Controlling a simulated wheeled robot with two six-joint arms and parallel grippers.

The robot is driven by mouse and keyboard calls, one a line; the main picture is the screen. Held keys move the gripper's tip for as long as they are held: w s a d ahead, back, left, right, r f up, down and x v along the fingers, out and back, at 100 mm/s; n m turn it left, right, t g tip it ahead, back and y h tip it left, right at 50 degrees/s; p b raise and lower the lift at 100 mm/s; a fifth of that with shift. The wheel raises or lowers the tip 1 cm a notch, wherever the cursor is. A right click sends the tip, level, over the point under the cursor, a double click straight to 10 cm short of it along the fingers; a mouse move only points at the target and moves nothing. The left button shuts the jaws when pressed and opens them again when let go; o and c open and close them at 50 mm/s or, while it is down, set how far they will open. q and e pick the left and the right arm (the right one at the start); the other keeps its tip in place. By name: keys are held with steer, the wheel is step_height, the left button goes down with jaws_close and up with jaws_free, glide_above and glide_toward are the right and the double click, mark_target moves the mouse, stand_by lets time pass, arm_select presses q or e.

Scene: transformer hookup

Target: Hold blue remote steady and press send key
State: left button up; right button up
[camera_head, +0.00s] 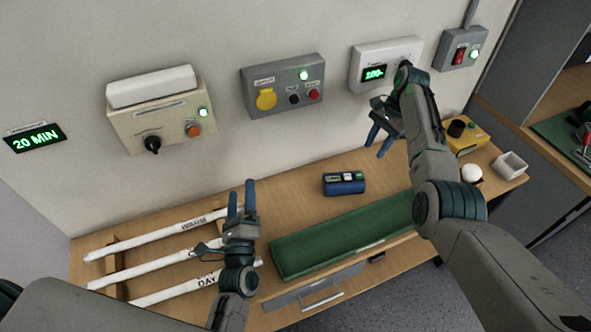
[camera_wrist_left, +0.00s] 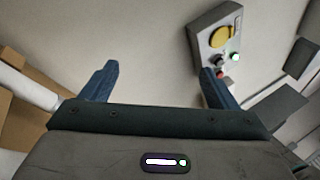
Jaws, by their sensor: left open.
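The blue remote (camera_head: 344,183) lies on the wooden bench behind the green mat, with a small dark display and light keys on top. Its keys are too small to tell which is send. My left gripper (camera_head: 241,197) is open and empty above the bench, to the left of the remote and apart from it. Its two spread fingers also show in the left wrist view (camera_wrist_left: 160,85), with nothing between them. My right gripper (camera_head: 378,140) is above and to the right of the remote, with its fingers apart and empty. Neither gripper touches the remote.
White tubes (camera_head: 165,234) lie on a rack at the bench's left. A green mat (camera_head: 340,238) lies in front of the remote. Wall boxes include a grey one with a yellow button (camera_head: 283,85). A yellow box (camera_head: 467,136) and white tray (camera_head: 509,166) stand at right.

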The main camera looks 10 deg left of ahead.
mark_target(344, 177)
arm_select(q)
steer(key=w+d+f+n+g+h, duration=0.25)
steer(key=w+d+g+h, duration=0.35)
steer(key=w+d+h, duration=0.3)
steer(key=w+d+f+n+g+h, duration=0.2)
steer(key=w+d+n+g+h, duration=0.25)
steer(key=w+d+h, duration=0.45)
steer(key=a+f+g, duration=0.1)
steer(key=g, duration=0.1)
steer(key=a+f+g, duration=0.2)
steer(key=a+g, duration=0.1)
steer(key=shift+w+g+h, duration=0.2)
steer(key=shift+g+h, duration=0.1)
steer(key=shift+g, duration=0.05)
steer(key=x, duration=1)
steer(key=shift+d+f, duration=0.1)
steer(key=shift+d, duration=0.25)
steer(key=c, duration=1)
steer(key=shift+c, duration=0.8)
arm_select(e)
steer(key=shift+c, duration=0.7)
jaws_close()
